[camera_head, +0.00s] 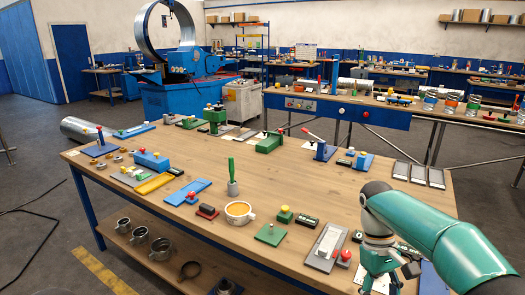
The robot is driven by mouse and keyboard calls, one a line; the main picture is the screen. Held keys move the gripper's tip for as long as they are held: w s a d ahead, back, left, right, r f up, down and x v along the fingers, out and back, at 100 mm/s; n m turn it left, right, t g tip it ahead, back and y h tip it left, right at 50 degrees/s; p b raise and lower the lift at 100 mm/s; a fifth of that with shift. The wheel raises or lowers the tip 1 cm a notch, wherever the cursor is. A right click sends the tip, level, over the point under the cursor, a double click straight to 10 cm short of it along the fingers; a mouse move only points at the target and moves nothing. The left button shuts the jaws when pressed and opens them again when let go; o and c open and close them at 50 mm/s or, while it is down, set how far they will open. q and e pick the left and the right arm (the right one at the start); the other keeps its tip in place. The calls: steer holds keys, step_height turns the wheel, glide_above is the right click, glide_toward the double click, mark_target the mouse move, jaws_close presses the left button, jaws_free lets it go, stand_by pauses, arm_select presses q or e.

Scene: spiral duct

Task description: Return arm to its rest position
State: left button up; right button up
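My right arm (425,225) is teal and comes in from the right edge, over the near right corner of the wooden workbench (330,190). Its white wrist joint and the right gripper (380,282) hang down at the bottom of the picture. The fingertips are cut off or hidden, so I cannot tell whether it is open or holds anything. My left arm and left gripper are not in view.
A yellow-filled cup (239,210), a green-handled tool (231,175) and a blue plate (189,191) stand mid-bench. A blue machine (190,92) stands behind.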

steer(key=s+a+f+t+y, duration=0.15)
steer(key=a+f, duration=0.35)
steer(key=f, duration=0.7)
steer(key=s+a+f+y, duration=0.2)
steer(key=s+a+f, duration=0.15)
steer(key=f, duration=0.75)
steer(key=s+a+f+m+t+y, duration=0.1)
steer(key=s+a+f+m, duration=0.1)
steer(key=s+f, duration=0.2)
steer(key=s+a+f+m+t, duration=0.2)
steer(key=s+f, duration=0.3)
steer(key=s, duration=0.4)
steer(key=shift+s+a+f+m+y, duration=0.2)
steer(key=shift+s+a+m+y, duration=0.15)
steer(key=shift+a+m, duration=0.15)
